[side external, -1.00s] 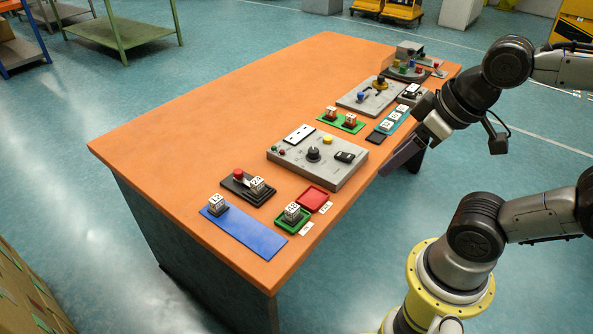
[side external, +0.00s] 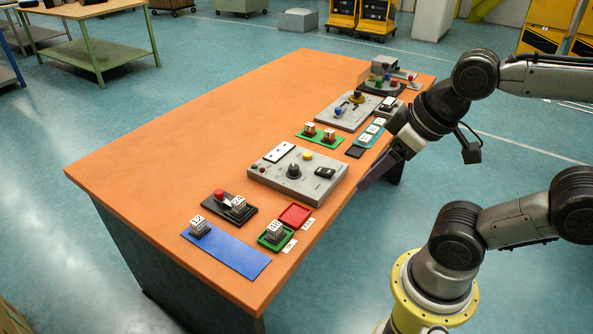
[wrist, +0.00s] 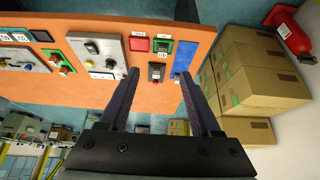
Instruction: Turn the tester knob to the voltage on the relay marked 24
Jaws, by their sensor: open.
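The grey tester box (side external: 275,180) lies on the orange table with a black round knob (side external: 293,171) on top. It also has a white label plate (side external: 279,152), a yellow button (side external: 308,157) and a black switch (side external: 325,172). My gripper (side external: 375,176) is open and empty by the table's right edge, apart from the knob. The wrist view shows its spread fingers (wrist: 160,76) and the grey box (wrist: 91,52).
A red tray (side external: 295,215) lies beside the green tray. Farther back are a green mat (side external: 305,136) with two small blocks, a teal strip (side external: 370,134) and another grey panel (side external: 340,118). The table's left half is clear. Cardboard boxes (wrist: 255,70) stand off the table.

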